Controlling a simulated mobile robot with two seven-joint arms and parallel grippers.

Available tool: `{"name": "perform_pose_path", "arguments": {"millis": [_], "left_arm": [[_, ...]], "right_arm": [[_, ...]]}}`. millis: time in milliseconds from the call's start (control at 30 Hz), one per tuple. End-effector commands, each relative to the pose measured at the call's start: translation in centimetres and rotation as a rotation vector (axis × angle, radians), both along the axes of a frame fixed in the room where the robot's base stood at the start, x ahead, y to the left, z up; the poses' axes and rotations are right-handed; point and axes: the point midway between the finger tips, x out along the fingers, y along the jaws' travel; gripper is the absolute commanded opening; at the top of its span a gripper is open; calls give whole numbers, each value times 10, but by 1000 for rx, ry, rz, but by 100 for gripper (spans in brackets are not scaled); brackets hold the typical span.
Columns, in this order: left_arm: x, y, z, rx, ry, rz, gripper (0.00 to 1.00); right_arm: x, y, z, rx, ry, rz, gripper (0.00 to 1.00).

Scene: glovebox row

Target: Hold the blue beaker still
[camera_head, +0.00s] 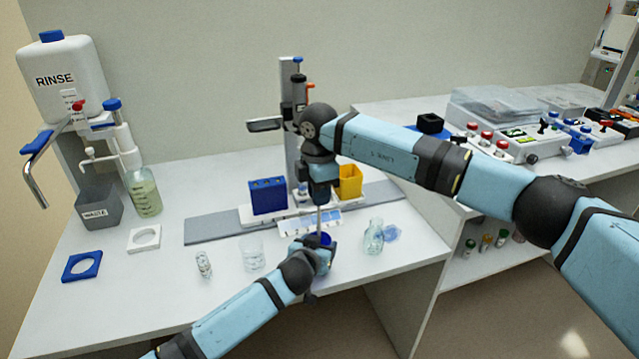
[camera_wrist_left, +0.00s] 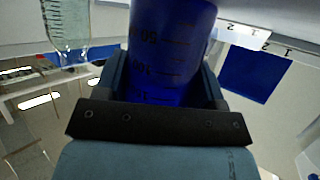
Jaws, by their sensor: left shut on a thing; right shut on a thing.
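The blue beaker (camera_wrist_left: 170,45) stands large and upright between my left gripper's fingers (camera_wrist_left: 163,88) in the left wrist view, with dark volume marks on its wall. In the head view my left gripper (camera_head: 318,256) is shut on the beaker (camera_head: 326,239), and only a small part of the blue shows past the gripper. My right gripper (camera_head: 322,200) is above it, pointing down and shut on a thin rod (camera_head: 319,218). The rod runs down toward the beaker; its lower end is hidden.
A clear flask (camera_head: 373,238) stands close to the right, with a small blue dish (camera_head: 392,233) beside it. A clear beaker (camera_head: 252,254) and a small vial (camera_head: 204,264) stand to the left. A blue rack (camera_head: 268,196) and a yellow holder (camera_head: 350,182) are behind.

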Motion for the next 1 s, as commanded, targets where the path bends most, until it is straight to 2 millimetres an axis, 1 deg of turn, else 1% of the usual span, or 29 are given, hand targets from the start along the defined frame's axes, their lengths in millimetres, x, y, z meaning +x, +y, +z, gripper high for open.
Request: {"name": "perform_pose_path", "arguments": {"millis": [33, 700, 1000], "left_arm": [[0, 0, 0, 0, 0, 0, 37], [0, 0, 0, 0, 0, 0, 37], [0, 0, 0, 0, 0, 0, 37]], "right_arm": [[0, 0, -5, 0, 1, 0, 0], [0, 0, -58, 0, 1, 1, 0], [0, 0, -73, 0, 0, 0, 0]]}}
